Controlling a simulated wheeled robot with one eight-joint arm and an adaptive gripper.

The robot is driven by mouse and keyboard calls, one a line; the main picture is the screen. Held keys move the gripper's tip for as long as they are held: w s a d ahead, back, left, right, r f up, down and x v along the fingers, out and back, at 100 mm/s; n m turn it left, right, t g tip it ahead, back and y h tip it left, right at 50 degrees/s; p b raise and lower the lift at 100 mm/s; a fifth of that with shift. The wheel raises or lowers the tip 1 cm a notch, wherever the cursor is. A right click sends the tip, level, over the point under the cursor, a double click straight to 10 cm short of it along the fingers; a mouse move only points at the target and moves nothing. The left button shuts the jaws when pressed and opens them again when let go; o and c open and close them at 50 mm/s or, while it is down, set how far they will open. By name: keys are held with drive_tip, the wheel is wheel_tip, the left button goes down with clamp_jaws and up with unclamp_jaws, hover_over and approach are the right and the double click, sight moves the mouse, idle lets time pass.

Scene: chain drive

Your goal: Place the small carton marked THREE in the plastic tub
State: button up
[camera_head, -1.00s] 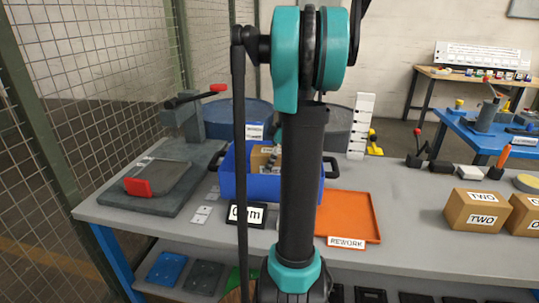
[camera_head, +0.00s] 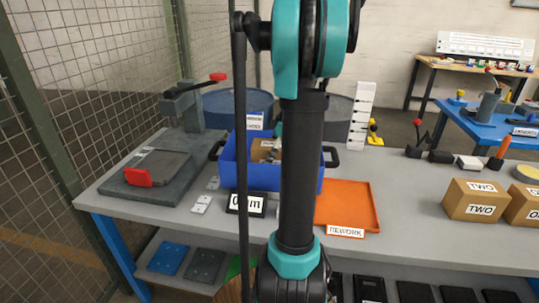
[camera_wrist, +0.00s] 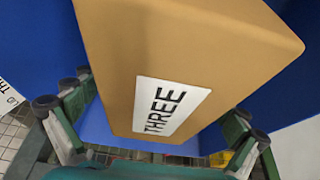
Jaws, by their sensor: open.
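The small carton marked THREE (camera_wrist: 195,50) fills the middle of the wrist view, its white label facing the camera. Blue walls of the plastic tub (camera_wrist: 32,45) show on both sides of it and a blue surface below. In the head view the carton (camera_head: 262,153) shows inside the blue tub (camera_head: 270,178), partly hidden by my arm. My gripper (camera_wrist: 158,105) is open, with one finger on each side of the carton; I cannot tell whether either touches it.
An orange REWORK tray (camera_head: 350,205) lies right of the tub. A grey fixture with a red handle (camera_head: 155,170) is on the left. A dark display (camera_head: 245,202) stands before the tub. Bench between tray and cartons is clear.

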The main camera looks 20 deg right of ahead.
drive_tip(key=v, duration=1.2)
drive_tip(key=shift+r, duration=0.15)
